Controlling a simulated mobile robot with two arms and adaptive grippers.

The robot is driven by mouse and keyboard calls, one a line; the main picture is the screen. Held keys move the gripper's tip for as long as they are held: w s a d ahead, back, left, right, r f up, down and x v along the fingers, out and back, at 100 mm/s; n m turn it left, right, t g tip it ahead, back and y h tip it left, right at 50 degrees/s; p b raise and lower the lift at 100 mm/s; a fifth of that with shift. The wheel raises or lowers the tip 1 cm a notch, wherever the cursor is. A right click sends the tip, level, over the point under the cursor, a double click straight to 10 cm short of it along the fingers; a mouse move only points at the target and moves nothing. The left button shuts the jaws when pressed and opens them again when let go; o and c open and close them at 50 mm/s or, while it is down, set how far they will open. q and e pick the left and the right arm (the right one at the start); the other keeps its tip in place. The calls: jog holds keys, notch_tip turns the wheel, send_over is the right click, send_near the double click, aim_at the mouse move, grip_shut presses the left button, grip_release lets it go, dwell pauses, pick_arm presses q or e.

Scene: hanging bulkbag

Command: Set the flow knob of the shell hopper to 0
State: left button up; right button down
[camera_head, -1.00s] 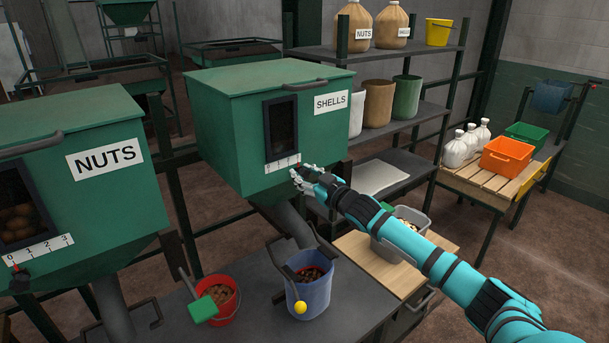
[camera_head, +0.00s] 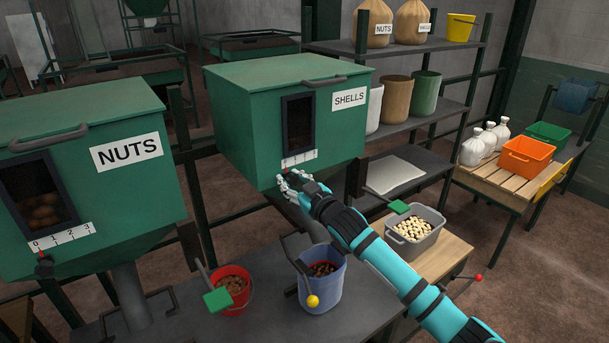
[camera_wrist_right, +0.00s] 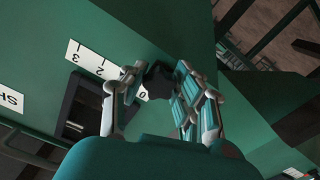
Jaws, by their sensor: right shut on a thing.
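The shell hopper (camera_head: 235,125) is a green box with a SHELLS label and a dark window. Its white number scale (camera_head: 300,159) sits under the window. My right gripper (camera_head: 290,182) is at the left end of this scale, just below it. In the right wrist view, the dark flow knob (camera_wrist_right: 158,83) is between the fingers of my right gripper (camera_wrist_right: 155,95), which is shut on it. The 0 mark shows right beside the knob, and the 2 and 3 are farther left. Fingers hide part of the scale. My left gripper is not in view.
The NUTS hopper (camera_head: 75,190) stands to the left with its own scale and knob. Below are a red bucket (camera_head: 233,290) with a green scoop and a blue bucket (camera_head: 321,290). A grey bin (camera_head: 415,236) stands on a wooden board to the right of my forearm.

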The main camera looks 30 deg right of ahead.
jog(key=c, duration=1.3)
grip_release()
jog(key=shift+s+a, duration=0.1)
jog(key=shift+a, duration=0.05)
jog(key=shift+c, duration=0.2)
jog(key=o, duration=0.4)
jog(key=shift+a, duration=0.2)
jog(key=shift+c, duration=0.2)
jog(key=shift+d, duration=0.1)
jog(key=shift+s, duration=0.2)
jog(key=s, duration=1.1)
jog(key=shift+s+d, duration=0.15)
jog(key=shift+d, duration=0.25)
